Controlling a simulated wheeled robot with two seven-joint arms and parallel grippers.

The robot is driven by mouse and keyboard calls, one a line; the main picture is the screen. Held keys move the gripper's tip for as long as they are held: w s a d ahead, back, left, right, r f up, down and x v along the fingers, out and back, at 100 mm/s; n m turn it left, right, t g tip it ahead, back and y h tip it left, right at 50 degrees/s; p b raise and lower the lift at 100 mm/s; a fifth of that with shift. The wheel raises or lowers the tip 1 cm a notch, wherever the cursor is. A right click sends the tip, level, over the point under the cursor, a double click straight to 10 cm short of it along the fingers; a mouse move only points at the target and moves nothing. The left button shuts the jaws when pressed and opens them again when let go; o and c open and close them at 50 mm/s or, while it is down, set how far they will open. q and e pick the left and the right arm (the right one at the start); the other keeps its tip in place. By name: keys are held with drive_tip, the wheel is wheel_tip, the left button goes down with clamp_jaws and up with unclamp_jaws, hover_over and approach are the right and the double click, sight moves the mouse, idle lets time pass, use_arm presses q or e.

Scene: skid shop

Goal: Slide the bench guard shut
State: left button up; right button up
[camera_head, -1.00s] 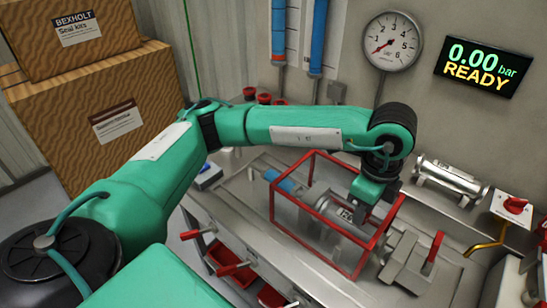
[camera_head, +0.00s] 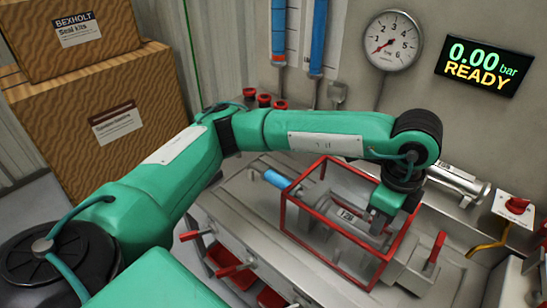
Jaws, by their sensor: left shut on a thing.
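The bench guard (camera_head: 335,257) is a red-framed, see-through box on the grey bench. It stands around a metal cylinder (camera_head: 345,215) with a printed label and reaches the grey clamp block (camera_head: 412,272) at its right. My left gripper (camera_head: 381,221) is at the guard's upper right part, pointing down, and is shut on the guard. Its fingertips are small and partly hidden by the wrist, so the exact grip point is unclear. My right gripper is not in view.
A red lever (camera_head: 436,248) rises from the clamp block. Another metal cylinder (camera_head: 458,182) lies behind, near a red knob (camera_head: 517,205) and yellow handle. A wall display (camera_head: 484,67) reads 0.00 bar READY. Open drawers with red bins (camera_head: 223,257) are below the bench's front edge.

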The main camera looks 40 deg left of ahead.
use_arm(q)
drive_tip(key=shift+d, duration=0.15)
drive_tip(key=shift+s+d, duration=0.1)
drive_tip(key=shift+d, duration=0.95)
drive_tip(key=o, duration=0.8)
wheel_tip(320, 180, up, 8)
drive_tip(key=p, duration=0.3)
drive_tip(key=shift+f, duration=0.25)
